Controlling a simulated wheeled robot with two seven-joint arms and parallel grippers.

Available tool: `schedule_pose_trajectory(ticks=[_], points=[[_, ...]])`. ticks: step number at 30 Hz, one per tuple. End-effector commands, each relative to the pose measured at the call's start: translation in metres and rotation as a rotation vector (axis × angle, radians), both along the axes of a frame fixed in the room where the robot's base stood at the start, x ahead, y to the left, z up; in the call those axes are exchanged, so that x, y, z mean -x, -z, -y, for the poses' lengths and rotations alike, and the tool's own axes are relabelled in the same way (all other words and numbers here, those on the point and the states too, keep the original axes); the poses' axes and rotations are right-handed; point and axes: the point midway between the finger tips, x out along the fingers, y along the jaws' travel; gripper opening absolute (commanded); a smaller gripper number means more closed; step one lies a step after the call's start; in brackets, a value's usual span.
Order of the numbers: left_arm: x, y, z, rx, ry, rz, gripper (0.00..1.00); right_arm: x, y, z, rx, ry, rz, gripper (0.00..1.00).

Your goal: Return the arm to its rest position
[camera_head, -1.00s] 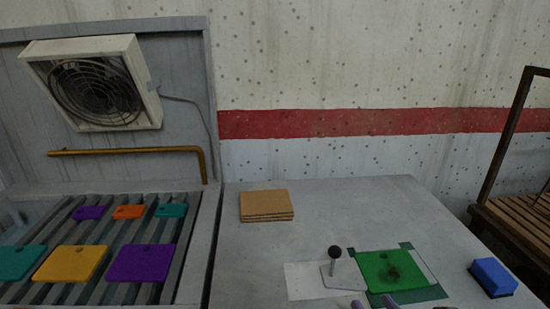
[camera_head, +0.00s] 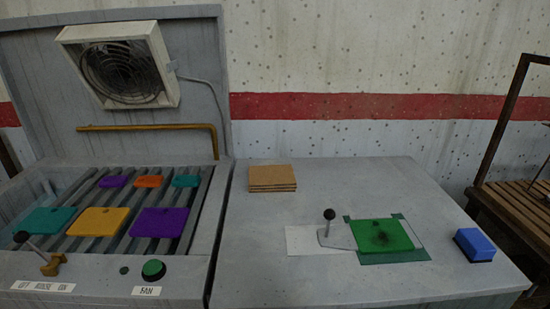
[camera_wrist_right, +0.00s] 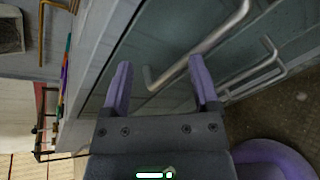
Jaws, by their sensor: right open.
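My right gripper (camera_wrist_right: 160,88) shows in the right wrist view. Its two purple fingers are apart with nothing between them, in front of a grey cabinet front with metal bar handles (camera_wrist_right: 200,45). The fingers look apart from the handles, though the depth is hard to judge. Neither gripper shows in the head view, and my left gripper is in no current view. A green plate (camera_head: 382,236) lies on the right counter beside a lever with a black knob (camera_head: 329,214).
Coloured plates, such as a yellow one (camera_head: 99,222), lie on the slatted rack at left. Brown boards (camera_head: 272,178) and a blue block (camera_head: 474,245) sit on the grey counter (camera_head: 250,260). A fan (camera_head: 120,68) hangs above a brass rail (camera_head: 150,127). A wooden bench (camera_head: 515,215) stands right.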

Motion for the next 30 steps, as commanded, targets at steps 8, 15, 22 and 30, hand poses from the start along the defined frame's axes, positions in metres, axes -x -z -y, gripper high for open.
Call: schedule_pose_trajectory(ticks=[8, 15, 22, 30], points=[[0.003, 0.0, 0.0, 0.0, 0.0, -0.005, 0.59, 0.084, 0.134, 0.015, -0.592, 0.483, -0.399, 0.78], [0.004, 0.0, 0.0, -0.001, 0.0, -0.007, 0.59, 0.262, 0.245, -0.017, -1.168, 1.375, -0.724, 0.78], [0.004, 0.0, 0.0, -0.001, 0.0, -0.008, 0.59, 0.339, 0.261, -0.041, -1.298, 1.799, -0.749, 0.78], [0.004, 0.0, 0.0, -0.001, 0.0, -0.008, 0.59, 0.34, 0.261, -0.041, -1.3, 1.806, -0.748, 0.78]])
